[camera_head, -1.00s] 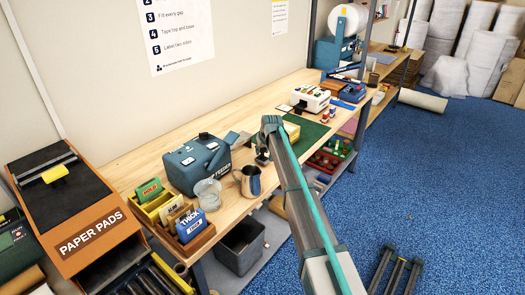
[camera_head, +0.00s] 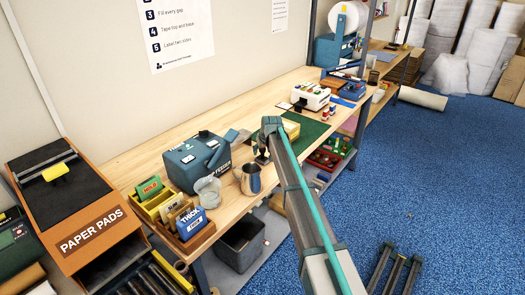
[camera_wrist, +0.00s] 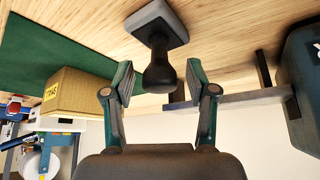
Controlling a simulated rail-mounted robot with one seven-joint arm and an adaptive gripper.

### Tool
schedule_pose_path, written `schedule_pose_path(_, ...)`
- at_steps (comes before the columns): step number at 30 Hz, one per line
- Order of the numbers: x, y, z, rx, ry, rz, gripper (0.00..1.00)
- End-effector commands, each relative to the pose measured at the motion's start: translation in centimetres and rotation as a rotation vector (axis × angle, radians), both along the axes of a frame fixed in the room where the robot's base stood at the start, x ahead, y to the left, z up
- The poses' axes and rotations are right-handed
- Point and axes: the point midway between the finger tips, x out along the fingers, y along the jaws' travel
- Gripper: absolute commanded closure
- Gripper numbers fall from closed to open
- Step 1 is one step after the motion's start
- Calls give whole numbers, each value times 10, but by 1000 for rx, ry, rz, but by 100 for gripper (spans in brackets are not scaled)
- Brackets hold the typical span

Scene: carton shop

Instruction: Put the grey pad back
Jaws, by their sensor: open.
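A grey square pad with a black knob handle (camera_wrist: 160,65) stands on the wooden bench in the wrist view, its slab (camera_wrist: 155,20) against the bench top. In the head view it shows small and dark (camera_head: 262,158), partly hidden by my arm. My gripper (camera_wrist: 160,72) is open, with one finger on each side of the handle. In the head view the fingers are mostly hidden behind my arm.
A cardboard box (camera_wrist: 78,92) sits on a green mat (camera_wrist: 45,45) beside my gripper. On the other side stands a teal feeder machine (camera_head: 197,162) with a grey bar (camera_wrist: 240,100) near it. A metal jug (camera_head: 249,180) and glass jar (camera_head: 208,190) stand near the bench front.

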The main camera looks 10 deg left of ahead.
Motion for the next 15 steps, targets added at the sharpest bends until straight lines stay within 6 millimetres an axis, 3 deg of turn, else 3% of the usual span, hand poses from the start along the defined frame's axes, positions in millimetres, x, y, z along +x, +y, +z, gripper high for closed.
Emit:
schedule_pose_path(7,-12,-5,21,1,-2,0,43)
schedule_pose_path(15,-36,-16,68,0,-3,0,43)
